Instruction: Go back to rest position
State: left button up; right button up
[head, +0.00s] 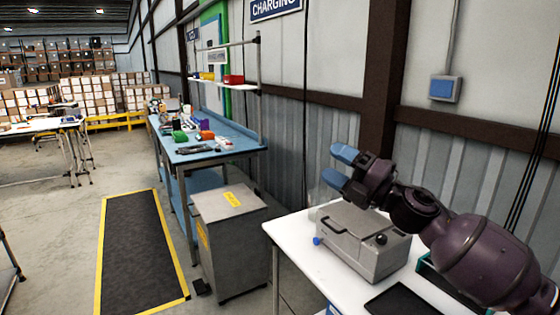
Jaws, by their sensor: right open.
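My right arm comes in from the right edge of the head view. Its gripper (337,166) has blue fingertips that stand apart with nothing between them. It points left, above and beside a grey metal box (358,242) with a handle, which stands on a white table (297,232). The arm hides part of the wall and the table's back right. My left gripper does not show.
A dark tablet-like slab (402,301) lies near the white table's front. A grey cabinet (229,235) stands left of the table. A blue workbench (215,151) holds several small items. A black mat (142,255) with yellow edges lies on open floor.

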jog(key=s+d+f+m+t+h, duration=0.25)
jog(key=f+m+h, duration=0.25)
jog(key=f+m, duration=0.35)
jog(key=s+d+f+m+t+h, duration=0.15)
jog(key=d+f+m+h, duration=0.25)
jog(key=f+m, duration=0.45)
jog(key=s+d+f+m+t+h, duration=0.25)
jog(key=d+f+m+h, duration=0.2)
jog(key=f+m, duration=0.35)
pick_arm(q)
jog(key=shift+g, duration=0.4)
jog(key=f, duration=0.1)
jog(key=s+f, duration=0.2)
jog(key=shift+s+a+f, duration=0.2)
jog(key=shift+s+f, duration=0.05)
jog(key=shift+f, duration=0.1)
pick_arm(e)
jog(key=s+d+f+m+g+h, duration=0.2)
jog(key=s+f+m+g, duration=0.1)
jog(key=s+f, duration=0.8)
jog(key=s+d+f+m+g+h, duration=0.3)
jog(key=s+f, duration=0.8)
jog(key=s, duration=0.2)
jog(key=shift+d+f+m, duration=0.25)
jog(key=shift+f+m, duration=0.05)
jog(key=shift+f, duration=0.05)
jog(key=shift+s+g, duration=0.1)
jog(key=shift+g, duration=0.15)
